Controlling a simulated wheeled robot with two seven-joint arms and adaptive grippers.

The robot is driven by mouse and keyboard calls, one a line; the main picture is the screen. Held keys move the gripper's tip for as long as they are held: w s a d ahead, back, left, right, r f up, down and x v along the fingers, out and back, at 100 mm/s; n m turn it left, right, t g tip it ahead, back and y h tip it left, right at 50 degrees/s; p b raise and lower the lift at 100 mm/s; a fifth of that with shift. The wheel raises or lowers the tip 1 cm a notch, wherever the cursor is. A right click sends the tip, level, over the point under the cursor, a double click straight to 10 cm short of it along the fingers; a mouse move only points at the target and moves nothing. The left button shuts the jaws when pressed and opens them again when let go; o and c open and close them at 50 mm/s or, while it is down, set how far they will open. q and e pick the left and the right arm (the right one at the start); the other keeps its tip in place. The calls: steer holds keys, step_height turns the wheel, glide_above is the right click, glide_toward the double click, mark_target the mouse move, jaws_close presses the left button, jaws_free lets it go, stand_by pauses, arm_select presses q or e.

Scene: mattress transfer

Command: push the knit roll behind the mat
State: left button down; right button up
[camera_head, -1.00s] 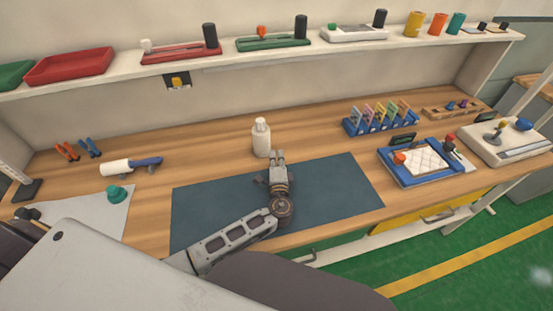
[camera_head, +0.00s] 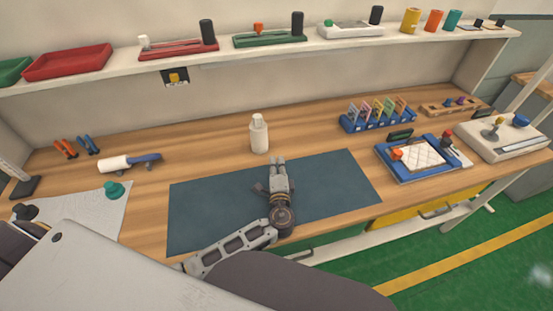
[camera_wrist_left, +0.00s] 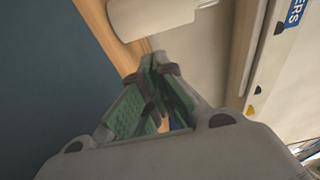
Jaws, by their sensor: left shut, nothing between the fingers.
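A white bottle-shaped thing (camera_head: 259,136) with a narrower top stands upright on the wooden bench, just behind the far edge of the dark blue mat (camera_head: 215,205). It is the only roll-like thing directly behind the mat; I cannot make out a knit texture. My left gripper (camera_head: 277,161) is over the mat near its far edge, fingers shut and empty, a little in front and to the right of the white thing, apart from it. The left wrist view shows the white thing (camera_wrist_left: 152,14) beyond the fingers (camera_wrist_left: 155,75), and the mat (camera_wrist_left: 45,70) at left. My right gripper is not seen.
A blue rack (camera_head: 378,120) and a blue tray (camera_head: 395,172) stand to the right. A white roller with a blue handle (camera_head: 115,164) lies to the left. A shelf (camera_head: 125,73) runs above the back. Bench around the white thing is clear.

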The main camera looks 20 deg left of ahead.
arm_select(q)
steer(key=b+v, duration=0.1)
steer(key=v, duration=0.4)
steer(key=shift+s, duration=0.25)
steer(key=shift+s+d, duration=0.1)
steer(key=shift+s, duration=0.05)
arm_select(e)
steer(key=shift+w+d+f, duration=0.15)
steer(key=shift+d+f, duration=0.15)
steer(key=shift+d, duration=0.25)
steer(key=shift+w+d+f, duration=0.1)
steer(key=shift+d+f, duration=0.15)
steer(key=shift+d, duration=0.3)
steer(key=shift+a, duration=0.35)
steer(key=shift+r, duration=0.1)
arm_select(q)
step_height(320, 180, up, 2)
steer(key=shift+r+p, duration=0.15)
steer(key=shift+p, duration=1)
step_height(320, 180, up, 8)
steer(key=p, duration=0.7)
steer(key=shift+f+p, duration=0.2)
steer(key=shift+p, duration=0.2)
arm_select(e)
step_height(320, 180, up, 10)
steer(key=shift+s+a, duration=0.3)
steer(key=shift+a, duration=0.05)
